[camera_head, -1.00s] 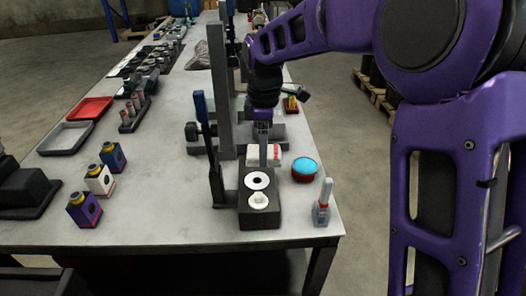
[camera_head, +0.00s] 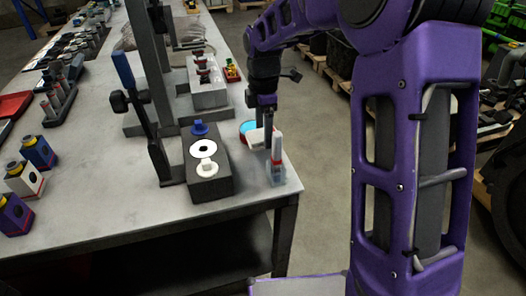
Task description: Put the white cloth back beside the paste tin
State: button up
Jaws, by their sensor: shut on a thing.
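My gripper (camera_head: 268,132) is near the front right corner of the bench, shut on the white cloth (camera_head: 256,138). The cloth shows as a small pale patch at the fingers. The paste tin (camera_head: 246,127), round with a light blue top and a red side, is just behind and left of the cloth, which partly covers it. I cannot tell whether the cloth touches the tin or the bench.
A clear bottle with a red band (camera_head: 277,166) stands close in front of my gripper. A dark block with white rings (camera_head: 207,168) is to the left. The bench (camera_head: 105,190) has bare room at front left.

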aim_at(263, 158)
jog(key=shift+f+b, duration=0.4)
jog(key=shift+f, duration=2.35)
jog(key=shift+f, duration=0.1)
jog(key=o, duration=1)
jog(key=shift+o, duration=0.2)
notch_tip(263, 158, up, 12)
jog(key=shift+r+p, duration=0.15)
jog(key=shift+p, duration=0.8)
jog(key=shift+w, duration=0.1)
